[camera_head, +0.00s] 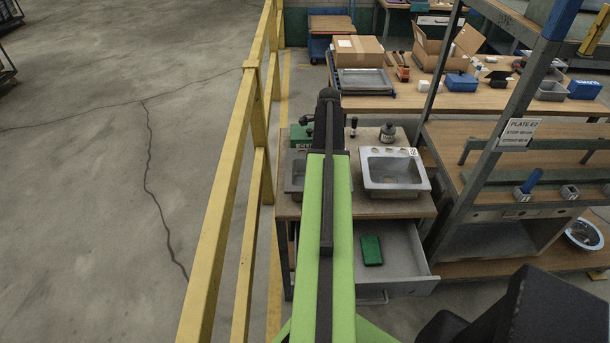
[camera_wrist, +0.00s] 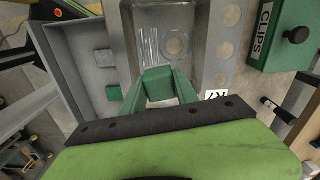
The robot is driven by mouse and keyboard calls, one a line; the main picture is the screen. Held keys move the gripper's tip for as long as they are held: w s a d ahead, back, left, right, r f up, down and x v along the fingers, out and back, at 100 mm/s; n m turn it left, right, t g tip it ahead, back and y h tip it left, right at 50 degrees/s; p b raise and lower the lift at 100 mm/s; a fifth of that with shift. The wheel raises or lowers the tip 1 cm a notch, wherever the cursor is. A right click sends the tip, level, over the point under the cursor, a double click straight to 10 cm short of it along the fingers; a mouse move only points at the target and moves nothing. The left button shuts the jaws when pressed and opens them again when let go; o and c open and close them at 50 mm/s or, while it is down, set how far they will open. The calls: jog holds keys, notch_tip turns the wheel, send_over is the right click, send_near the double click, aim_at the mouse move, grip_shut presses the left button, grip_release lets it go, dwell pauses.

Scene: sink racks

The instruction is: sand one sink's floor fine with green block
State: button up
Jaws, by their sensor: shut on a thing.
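The left sink (camera_head: 294,176) sits in the wooden bench, partly hidden by my arm in the head view. In the wrist view this grey sink (camera_wrist: 200,40) shows pale scratches on its floor beside a round drain. My gripper (camera_wrist: 159,92) is shut on a green block (camera_wrist: 158,80) and holds it over the sink; contact with the floor cannot be told. The right sink (camera_head: 393,170) is in clear view with a small tag at its corner. Another green block (camera_head: 371,250) lies in the open drawer (camera_head: 408,262); the wrist view shows it too (camera_wrist: 113,93).
A grey block (camera_wrist: 102,57) also lies in the drawer. A green box marked CLIPS (camera_wrist: 288,35) and a dark jar (camera_head: 387,133) stand behind the sinks. A yellow railing (camera_head: 235,170) runs close on the left, and a steel rack (camera_head: 500,130) stands on the right.

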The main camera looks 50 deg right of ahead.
jog(key=w+a+f+n+b, duration=0.3)
jog(key=a+f+n+b, duration=0.2)
jog(key=n, duration=1.1)
jog(key=shift+w+a+f, duration=0.15)
jog(key=shift+a+f, duration=0.2)
jog(key=shift+a, duration=0.15)
jog(key=shift+f, duration=0.1)
